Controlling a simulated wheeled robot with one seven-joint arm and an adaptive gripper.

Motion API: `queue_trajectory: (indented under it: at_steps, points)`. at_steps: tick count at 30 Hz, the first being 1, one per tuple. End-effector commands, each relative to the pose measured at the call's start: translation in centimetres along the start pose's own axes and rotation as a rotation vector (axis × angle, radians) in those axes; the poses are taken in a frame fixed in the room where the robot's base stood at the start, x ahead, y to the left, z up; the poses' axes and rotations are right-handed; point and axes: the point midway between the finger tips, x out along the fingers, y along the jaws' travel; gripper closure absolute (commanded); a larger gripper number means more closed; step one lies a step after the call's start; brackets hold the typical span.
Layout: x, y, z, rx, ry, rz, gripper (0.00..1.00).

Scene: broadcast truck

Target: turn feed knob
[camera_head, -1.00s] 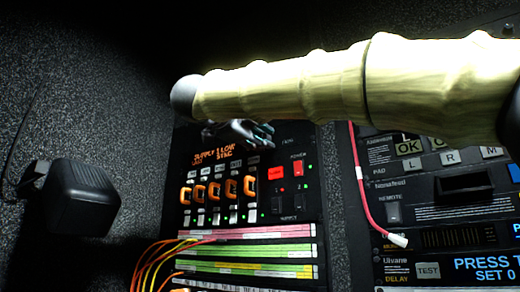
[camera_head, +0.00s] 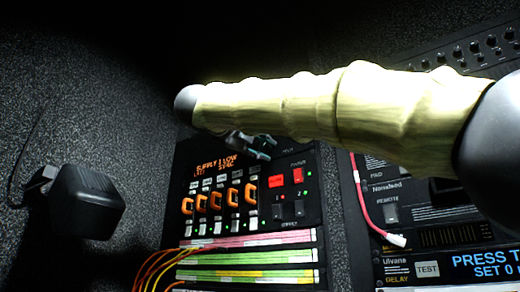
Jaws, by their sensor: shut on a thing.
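My gripper (camera_head: 262,147) is at the top of the black supply panel (camera_head: 312,215), right of its orange readout (camera_head: 215,165), partly under my pale-sleeved arm. Its dark fingers are small and slanted down to the right. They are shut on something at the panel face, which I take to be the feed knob. The knob itself is hidden by the fingers and the arm, so its pointer or angle cannot be seen. The readout shows a line like "SUPPLY 1 LOW" with a smaller value below.
Below are a row of orange-ringed parts (camera_head: 218,198), red switches (camera_head: 298,176) and labelled strips (camera_head: 250,258) with orange cables (camera_head: 158,262). A red cable (camera_head: 362,200) hangs at the right rack. A black boxy unit (camera_head: 85,202) is on the left wall.

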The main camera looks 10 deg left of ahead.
Motion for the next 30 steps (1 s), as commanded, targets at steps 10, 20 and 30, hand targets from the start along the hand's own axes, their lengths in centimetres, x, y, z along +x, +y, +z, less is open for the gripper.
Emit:
queue_trajectory:
  at_steps: [10, 20, 30]
  points:
    - [0.0, 0.8, -0.1, -0.004, 0.005, 0.008, 0.96]
    - [0.0, 0.4, 0.0, -0.001, 0.002, 0.004, 0.49]
    - [-1.7, 0.2, 0.1, -0.001, -0.001, 0.003, 0.49]
